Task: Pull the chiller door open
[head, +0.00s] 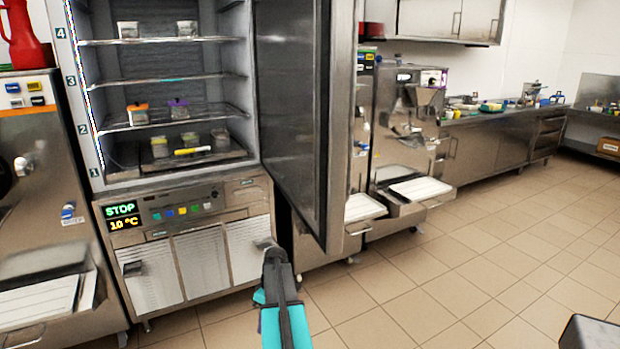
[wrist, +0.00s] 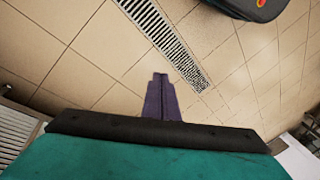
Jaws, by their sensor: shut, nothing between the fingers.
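The chiller (head: 165,212) stands upright at the left in the head view. Its door (head: 303,110) is swung wide open, hinged on the right side and sticking out toward me. The interior with its shelves (head: 180,118) is in plain sight. My gripper (head: 266,243) is in front of the lower right part of the chiller, below the door's bottom edge, and apart from the door as far as I can tell. In the wrist view my gripper's fingers (wrist: 161,78) are together and empty, over the tiled floor.
Small containers (head: 150,113) stand on the chiller shelves. A batch freezer (head: 40,200) is at the left edge, and others (head: 405,130) stand behind the door. A floor drain (wrist: 165,38) shows in the wrist view.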

